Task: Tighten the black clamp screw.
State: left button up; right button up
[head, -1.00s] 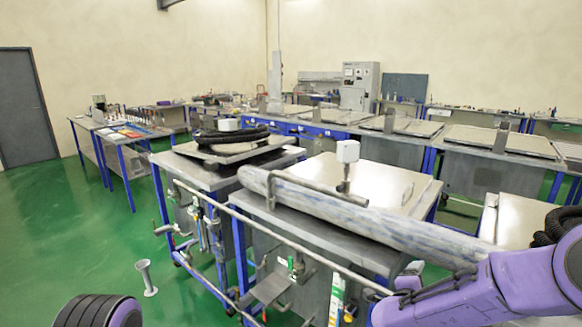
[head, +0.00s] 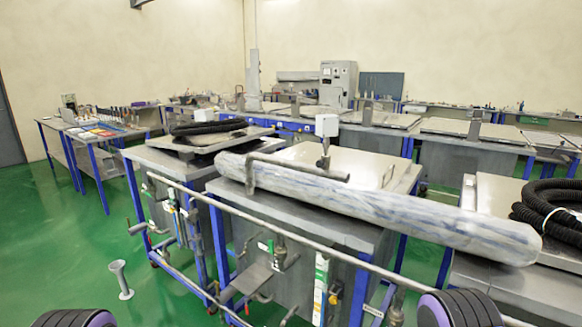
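I cannot make out a black clamp screw in this view. The nearest lidded metal table (head: 290,226) stands in the middle, its flat lid (head: 345,163) lying closed. A bent grey pipe handle (head: 290,168) and a small white box on a post (head: 327,125) stand at the lid. A long grey-blue mottled roll (head: 400,208) lies across the table and hides part of its top. Neither gripper is in view; only purple and black parts of my arms show along the bottom edge.
A second lidded table (head: 185,150) with a black hose (head: 208,127) stands behind left; another table with a coiled black hose (head: 550,205) is at right. A rail (head: 330,252) with valves runs along the front. A grey flared stand (head: 121,279) is on the open green floor at left.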

aim_at(319, 164)
jog(key=u, duration=0.45)
jog(key=i, duration=1)
jog(key=z, duration=0.65)
